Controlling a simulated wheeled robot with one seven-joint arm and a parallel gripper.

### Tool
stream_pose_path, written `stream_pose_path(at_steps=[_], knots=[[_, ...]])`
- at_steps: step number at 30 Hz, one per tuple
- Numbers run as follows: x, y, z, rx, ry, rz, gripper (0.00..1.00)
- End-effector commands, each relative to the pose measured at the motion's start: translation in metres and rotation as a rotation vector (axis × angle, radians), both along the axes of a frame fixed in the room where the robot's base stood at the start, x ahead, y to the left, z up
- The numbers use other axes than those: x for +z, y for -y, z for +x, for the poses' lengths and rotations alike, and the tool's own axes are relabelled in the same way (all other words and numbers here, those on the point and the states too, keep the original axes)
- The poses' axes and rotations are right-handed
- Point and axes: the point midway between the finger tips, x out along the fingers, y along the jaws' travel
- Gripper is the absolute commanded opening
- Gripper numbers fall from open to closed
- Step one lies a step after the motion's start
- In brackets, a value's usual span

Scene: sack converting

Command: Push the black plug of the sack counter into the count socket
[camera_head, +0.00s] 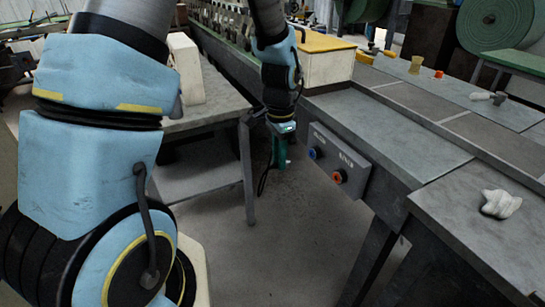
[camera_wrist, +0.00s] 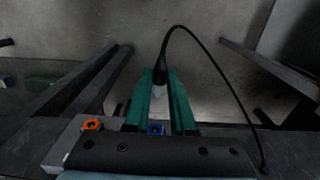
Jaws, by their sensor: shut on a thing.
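My gripper (camera_head: 281,158), with green fingers, hangs just left of the grey socket panel and is shut on the black plug. In the wrist view the black plug (camera_wrist: 160,74) sits between the fingertips of my gripper (camera_wrist: 161,85), with a pale end toward the panel. Its black cable loops to the right. The panel (camera_head: 328,160) has a blue socket (camera_head: 314,153) and an orange socket (camera_head: 338,177), each under a label too small to read. In the wrist view the blue socket (camera_wrist: 156,128) lies between the fingers, with the orange socket (camera_wrist: 91,124) to its left. The plug is apart from both.
The panel hangs on the side of a long grey bench (camera_head: 400,133). A white crumpled thing (camera_head: 501,203) lies on its near end. A side table (camera_head: 205,110) stands left of my gripper. The floor (camera_head: 270,225) below is clear.

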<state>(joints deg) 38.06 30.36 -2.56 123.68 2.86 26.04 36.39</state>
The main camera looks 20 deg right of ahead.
Motion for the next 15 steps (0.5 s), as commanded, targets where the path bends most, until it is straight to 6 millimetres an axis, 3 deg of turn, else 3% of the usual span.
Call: stream_pose_path(at_steps=[7, 15], knots=[[0.001, -0.001, 0.000, 0.003, 0.000, 0.001, 0.00], [0.001, 0.020, 0.004, 0.002, 0.001, -0.001, 0.00]])
